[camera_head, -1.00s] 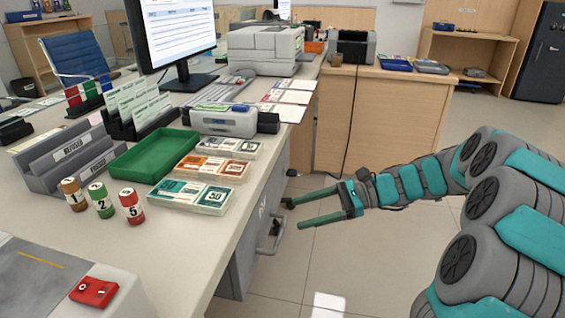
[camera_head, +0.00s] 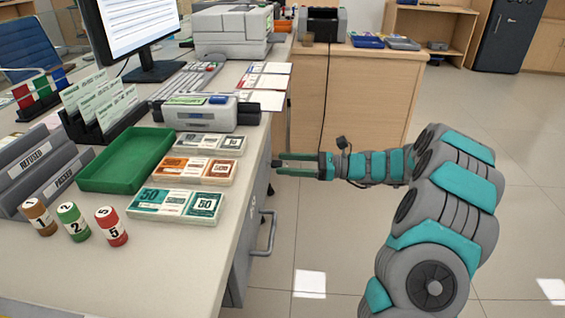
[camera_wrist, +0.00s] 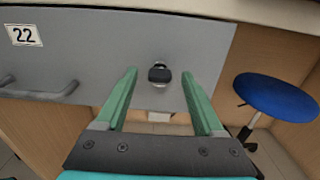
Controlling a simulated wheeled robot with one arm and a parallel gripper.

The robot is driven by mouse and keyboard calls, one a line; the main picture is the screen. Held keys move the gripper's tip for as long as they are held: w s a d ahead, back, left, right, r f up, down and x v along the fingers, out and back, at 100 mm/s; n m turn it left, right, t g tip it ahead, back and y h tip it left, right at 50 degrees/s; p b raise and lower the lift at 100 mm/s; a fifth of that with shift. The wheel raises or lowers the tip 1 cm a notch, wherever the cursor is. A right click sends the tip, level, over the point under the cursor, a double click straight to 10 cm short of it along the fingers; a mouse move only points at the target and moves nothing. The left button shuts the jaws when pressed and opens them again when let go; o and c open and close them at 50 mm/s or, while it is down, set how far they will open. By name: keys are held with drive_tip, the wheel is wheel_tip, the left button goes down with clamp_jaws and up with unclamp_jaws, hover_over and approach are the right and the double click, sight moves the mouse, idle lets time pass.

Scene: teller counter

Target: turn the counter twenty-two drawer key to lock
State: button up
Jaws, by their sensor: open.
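The grey drawer front (camera_wrist: 110,60) carries a "22" label (camera_wrist: 24,36) at upper left in the wrist view. A dark key (camera_wrist: 159,73) sits in a round lock on that front, right of the label. My gripper (camera_wrist: 159,82) is open, with its two green fingers on either side of the key in the picture and empty between them. I cannot tell how far the fingertips are from the front. In the head view my gripper (camera_head: 278,166) is beside the counter's side; the key does not show clearly there.
A bar handle (camera_wrist: 45,92) sticks out below the label, left of my gripper. The counter top (camera_wrist: 250,8) overhangs above. A blue stool (camera_wrist: 276,95) stands to the right. A green tray (camera_head: 130,160) and banknote bundles (camera_head: 178,204) lie on the counter. Open floor lies right.

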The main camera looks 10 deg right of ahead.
drive_tip(key=shift+w+a, duration=0.25)
drive_tip(key=shift+a, duration=0.45)
clamp_jaws()
